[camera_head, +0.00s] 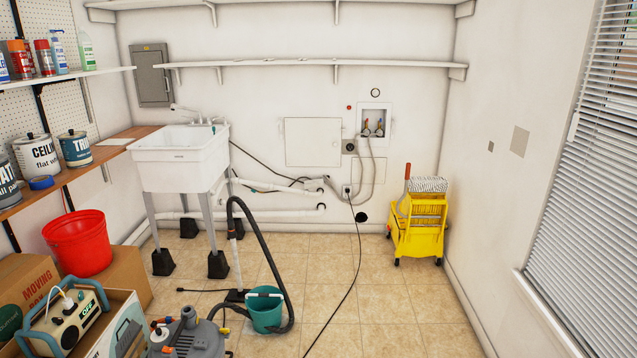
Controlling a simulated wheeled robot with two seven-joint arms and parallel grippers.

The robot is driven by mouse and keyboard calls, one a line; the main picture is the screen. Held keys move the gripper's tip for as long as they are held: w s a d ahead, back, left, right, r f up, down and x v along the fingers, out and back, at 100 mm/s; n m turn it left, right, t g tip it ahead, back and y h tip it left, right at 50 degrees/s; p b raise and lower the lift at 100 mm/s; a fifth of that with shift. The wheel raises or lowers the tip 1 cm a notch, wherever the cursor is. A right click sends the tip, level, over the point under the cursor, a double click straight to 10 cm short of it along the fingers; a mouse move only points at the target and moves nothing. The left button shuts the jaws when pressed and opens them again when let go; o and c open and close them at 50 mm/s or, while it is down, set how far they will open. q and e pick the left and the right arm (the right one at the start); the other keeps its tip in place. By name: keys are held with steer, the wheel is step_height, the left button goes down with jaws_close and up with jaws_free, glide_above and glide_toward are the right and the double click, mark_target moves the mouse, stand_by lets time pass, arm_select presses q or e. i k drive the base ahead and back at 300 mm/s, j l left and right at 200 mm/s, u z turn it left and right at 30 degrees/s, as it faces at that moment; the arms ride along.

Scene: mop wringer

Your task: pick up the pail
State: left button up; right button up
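A red pail (78,245) sits upright on a cardboard box at the left. A smaller teal pail (265,312) stands on the tiled floor at the lower middle, beside a vacuum hose, with a light bar or handle across its top. A yellow wheeled mop bucket with a wringer (418,230) stands near the right wall at the back, with a mop head on top. Neither of my grippers is in view.
A black hose (262,238) arches beside the teal pail, and a grey vacuum (190,338) is at its lower left. A black cord (345,292) crosses the floor. A white utility sink (180,160) stands at the back left. The right floor (400,310) is clear.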

mark_target(264, 304)
steer(key=i+u, duration=0.15)
steer(key=i, duration=0.3)
steer(key=i+l+u, duration=0.15)
steer(key=i, duration=0.35)
steer(key=i+l+u, duration=0.15)
steer(key=i, duration=0.3)
steer(key=i+l+u, duration=0.2)
steer(key=i+u, duration=0.15)
steer(key=u, duration=0.15)
steer(key=i+l+u, duration=0.3)
steer(key=u, duration=0.15)
steer(key=i+l+u, duration=0.25)
steer(key=l+u, duration=0.25)
steer(key=i+l+u, duration=0.2)
steer(key=l+u, duration=0.25)
steer(key=i+l+u, duration=0.1)
steer(key=l+u, duration=0.2)
steer(key=l, duration=0.25)
steer(key=l+u, duration=0.25)
steer(key=l, duration=0.3)
